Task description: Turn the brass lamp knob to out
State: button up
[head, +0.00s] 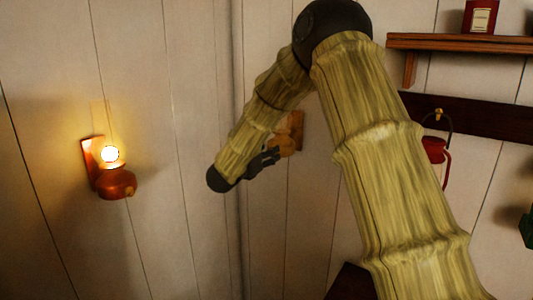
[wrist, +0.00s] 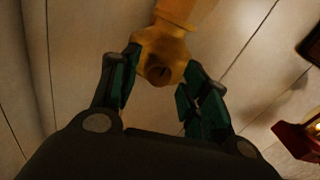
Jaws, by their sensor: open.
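A brass-yellow lamp (head: 287,143) is on a wooden wall bracket, partly hidden behind my arm in the head view. In the wrist view the brass lamp (wrist: 160,42) is at the top centre. A round darker knob (wrist: 159,73) faces the camera from it. My gripper (head: 268,158) is in front of this lamp. In the wrist view my gripper (wrist: 162,68) is open, with one finger on each side of the knob. I cannot tell whether a finger touches the lamp. The top of this lamp and any flame are hidden.
A lit copper-red lamp (head: 116,183) hangs on the left wall. A wooden shelf (head: 460,43) with a red tin (head: 481,16) is at upper right. A red lantern-like object (head: 434,150) hangs from a hook below it. The wall between the two lamps is bare.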

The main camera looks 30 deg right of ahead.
grip_shut()
jog(key=shift+f, duration=0.1)
jog(key=shift+f+n+b, duration=0.1)
jog(key=shift+n+b, duration=0.3)
jog(key=shift+b, duration=0.6)
jog(key=shift+r+n+b, duration=0.2)
jog(key=shift+n+b, duration=0.1)
jog(key=shift+b, duration=0.15)
grip_release()
